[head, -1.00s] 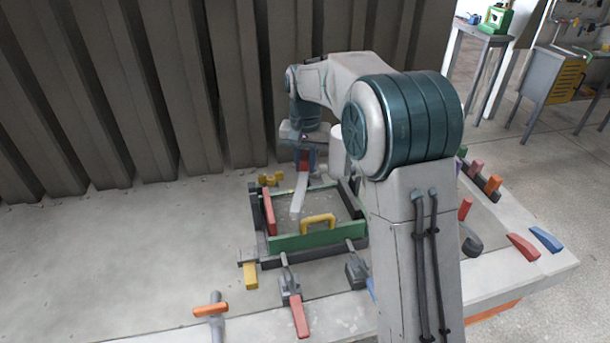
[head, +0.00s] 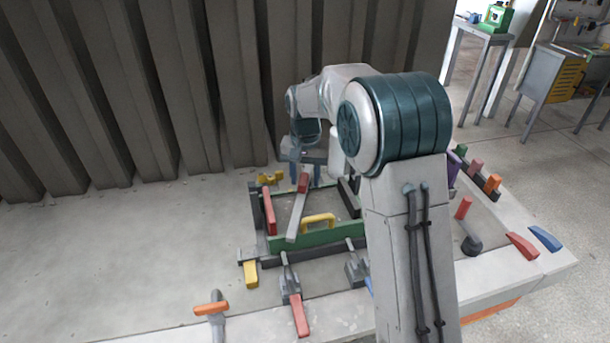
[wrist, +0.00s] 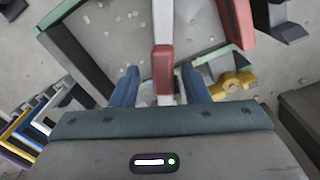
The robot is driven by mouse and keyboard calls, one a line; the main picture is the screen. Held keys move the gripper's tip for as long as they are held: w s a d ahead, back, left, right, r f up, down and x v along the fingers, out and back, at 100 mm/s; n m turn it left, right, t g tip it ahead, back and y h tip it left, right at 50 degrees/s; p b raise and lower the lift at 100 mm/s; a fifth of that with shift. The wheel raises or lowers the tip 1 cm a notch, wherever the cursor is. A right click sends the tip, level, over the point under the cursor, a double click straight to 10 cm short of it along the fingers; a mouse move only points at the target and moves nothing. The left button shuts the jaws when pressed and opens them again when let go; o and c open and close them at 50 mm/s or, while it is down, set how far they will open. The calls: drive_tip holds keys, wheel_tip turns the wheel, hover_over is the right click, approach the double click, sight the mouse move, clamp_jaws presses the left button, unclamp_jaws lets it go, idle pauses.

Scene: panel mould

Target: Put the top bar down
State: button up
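A pale bar with a red grip (head: 303,182) shows in the head view over the mould frame (head: 268,249). Its near end overlaps the green front wall (head: 340,234), left of the yellow handle (head: 318,221). In the wrist view the red grip (wrist: 163,66) lies between and ahead of my fingertips, and the bar runs away from it. My gripper (wrist: 160,86) is open, with a gap between each blue finger and the grip. In the head view my gripper (head: 306,172) is at the far end of the bar. I cannot tell everywhere the bar rests.
A red block (head: 269,212) stands on the frame's left side. Yellow parts (head: 270,178) lie behind the frame. The table at left is clear.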

sight(305, 177)
drive_tip(key=shift+r, duration=0.15)
wheel_tip(305, 177, up, 12)
drive_tip(key=s+d+r+n+t, duration=0.1)
drive_tip(key=s+d, duration=0.3)
drive_tip(key=s, duration=0.4)
drive_tip(key=s+d+t, duration=0.1)
drive_tip(key=s+d, duration=0.3)
drive_tip(key=s, duration=0.3)
drive_tip(key=s+d+f, duration=0.2)
drive_tip(key=s+f, duration=0.1)
drive_tip(key=s, duration=0.4)
drive_tip(key=s+d+f+n+t, duration=0.1)
drive_tip(key=s+d+f, duration=0.1)
drive_tip(key=s, duration=0.6)
drive_tip(key=shift+f, duration=0.85)
drive_tip(key=shift+o, duration=0.4)
drive_tip(key=shift+w+a, duration=0.1)
drive_tip(key=shift+w, duration=0.05)
